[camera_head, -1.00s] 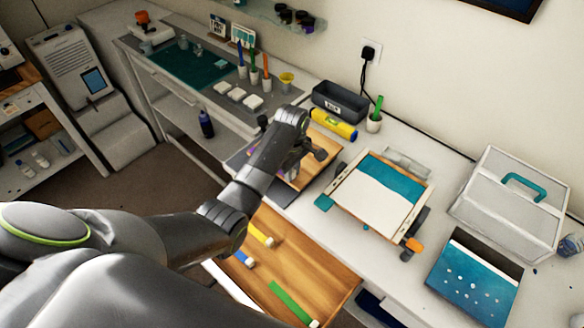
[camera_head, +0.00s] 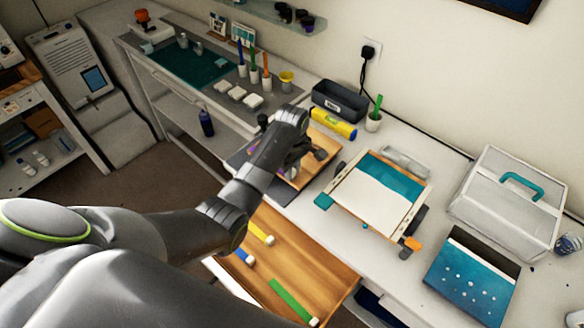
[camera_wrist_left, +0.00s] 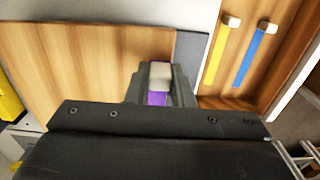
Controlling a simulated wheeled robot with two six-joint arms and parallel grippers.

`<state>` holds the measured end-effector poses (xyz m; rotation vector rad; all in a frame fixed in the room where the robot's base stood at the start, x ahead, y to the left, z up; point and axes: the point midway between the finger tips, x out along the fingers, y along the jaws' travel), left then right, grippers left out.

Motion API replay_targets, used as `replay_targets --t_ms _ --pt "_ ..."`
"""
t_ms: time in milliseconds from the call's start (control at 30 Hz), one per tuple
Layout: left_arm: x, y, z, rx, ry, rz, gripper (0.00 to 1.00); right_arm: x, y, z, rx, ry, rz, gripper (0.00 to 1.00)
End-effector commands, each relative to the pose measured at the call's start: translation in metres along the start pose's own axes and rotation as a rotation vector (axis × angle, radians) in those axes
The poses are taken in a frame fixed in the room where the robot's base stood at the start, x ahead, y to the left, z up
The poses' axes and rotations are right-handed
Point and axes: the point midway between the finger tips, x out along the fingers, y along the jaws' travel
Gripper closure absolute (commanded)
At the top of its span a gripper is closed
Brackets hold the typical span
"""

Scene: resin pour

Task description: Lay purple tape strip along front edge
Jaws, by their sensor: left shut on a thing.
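My left gripper (camera_head: 297,168) is over the wooden board (camera_head: 322,165) on the bench, seen partly behind my arm. In the left wrist view the same gripper (camera_wrist_left: 160,88) is shut on the pale end block (camera_wrist_left: 160,75) of the purple tape strip (camera_wrist_left: 157,99). Only a short purple piece shows between the fingers; the rest is hidden. The wooden board (camera_wrist_left: 70,65) lies beside and under the fingers, with a dark grey edge (camera_wrist_left: 190,50) to its right. I cannot tell whether the strip touches the board. My right gripper is not in view.
An open wooden drawer (camera_head: 300,255) holds yellow (camera_head: 260,233), blue (camera_head: 244,256) and green (camera_head: 290,299) strips. A frame with a white and teal panel (camera_head: 375,195) stands right of the board. A yellow roll (camera_head: 333,123) and grey bin (camera_head: 340,100) are behind it.

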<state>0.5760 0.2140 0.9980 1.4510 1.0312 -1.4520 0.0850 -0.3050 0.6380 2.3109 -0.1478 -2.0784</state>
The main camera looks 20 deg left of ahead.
Motion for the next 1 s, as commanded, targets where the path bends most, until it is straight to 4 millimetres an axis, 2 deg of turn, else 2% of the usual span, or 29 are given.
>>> replay_targets --t_ms 267,300,467,667,867,900,1000 --pt "0.0035 -0.0001 0.0002 0.0 0.0 -0.001 0.97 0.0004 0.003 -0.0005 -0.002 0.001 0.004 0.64" --pt "0.0033 0.0 0.0002 0.0 0.0 0.0 0.75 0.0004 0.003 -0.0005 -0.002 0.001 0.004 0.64" --pt "0.0032 0.0 0.0002 0.0 0.0 0.0 0.54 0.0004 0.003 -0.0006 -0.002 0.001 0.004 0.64" --pt "0.0032 0.0 0.0002 0.0 0.0 0.0 0.54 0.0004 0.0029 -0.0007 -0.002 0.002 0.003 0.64" --pt "0.0032 0.0 0.0002 0.0 0.0 0.0 0.27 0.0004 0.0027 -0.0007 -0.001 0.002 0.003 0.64" --pt "0.0032 0.0 0.0001 0.0 0.0 0.0 0.25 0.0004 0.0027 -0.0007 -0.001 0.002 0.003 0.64" --pt "0.0032 0.0 0.0001 0.0 0.0 0.0 0.25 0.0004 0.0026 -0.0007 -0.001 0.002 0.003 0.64"
